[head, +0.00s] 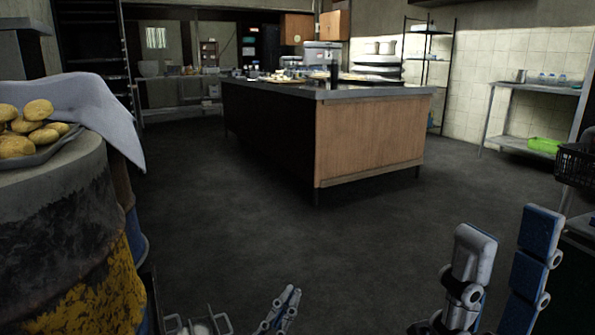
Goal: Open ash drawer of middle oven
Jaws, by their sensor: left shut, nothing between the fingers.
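A barrel oven (85,235) with dark, worn sides and yellow and blue paint stands at the left edge. Part of another barrel shows behind it. I cannot tell which is the middle oven, and no ash drawer can be made out. My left gripper (288,294), blue and white, is at the bottom centre, low and to the right of the barrel. It is shut, empty and apart from the barrel. My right gripper (507,230) is at the lower right, with its two fingers spread wide and nothing between them.
A tray of yellow potato-like items (25,132) and a grey cloth (95,105) lie on the barrel top. A grey metal bracket (200,322), unclear in nature, shows at the bottom. A wooden island counter (370,140) stands ahead. Dark floor (250,220) between is clear.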

